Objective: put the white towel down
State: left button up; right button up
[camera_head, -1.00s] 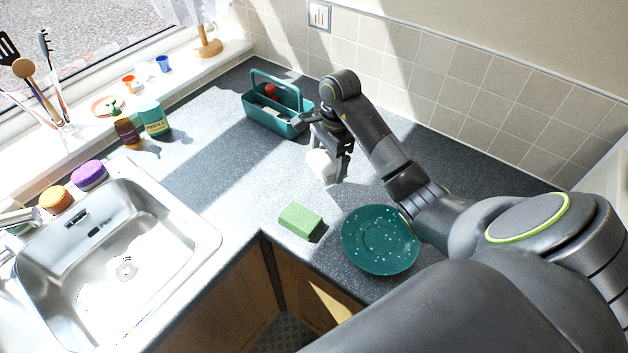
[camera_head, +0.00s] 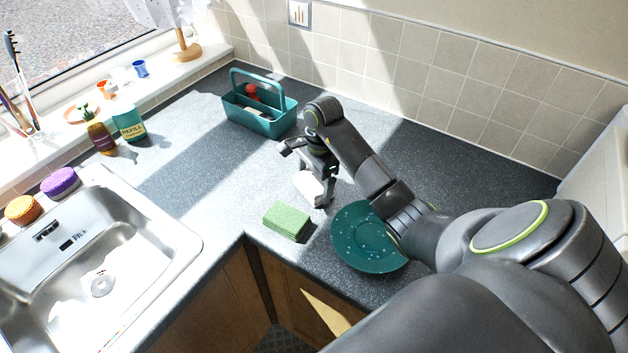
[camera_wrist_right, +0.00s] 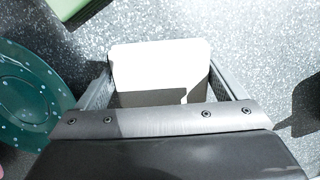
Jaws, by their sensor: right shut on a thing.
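The white towel (camera_head: 308,184) is a small folded white piece at my right gripper, low over the counter between the green sponge and the teal caddy. My right gripper (camera_head: 312,192) points down and is shut on the towel. In the right wrist view the towel (camera_wrist_right: 160,66) sits between the two fingers of the gripper (camera_wrist_right: 165,90), partly in shadow. Whether the towel touches the counter I cannot tell. My left gripper is not in view.
A green sponge (camera_head: 287,221) and a dark green speckled plate (camera_head: 362,245) lie near the front edge. A teal caddy (camera_head: 262,122) stands behind. The sink (camera_head: 95,270), soap bottle (camera_head: 101,137) and refill pack (camera_head: 128,122) are left.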

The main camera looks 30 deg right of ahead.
jog(key=shift+f+b, duration=0.2)
jog(key=shift+b, duration=0.15)
jog(key=o, duration=0.6)
jog(key=shift+r, duration=0.1)
jog(key=shift+r, duration=0.1)
jog(key=shift+r+p, duration=0.15)
jog(key=shift+p, duration=0.25)
jog(key=shift+d+r, duration=0.1)
jog(key=shift+r, duration=0.2)
jog(key=r+p, duration=0.2)
jog(key=r, duration=0.1)
jog(key=d+r+p, duration=0.1)
jog(key=r+p, duration=0.2)
jog(key=r, duration=0.1)
jog(key=r+p, duration=0.3)
jog(key=r, duration=0.1)
jog(key=shift+d+r, duration=0.1)
jog(key=shift+d, duration=0.05)
jog(key=shift+s, duration=0.1)
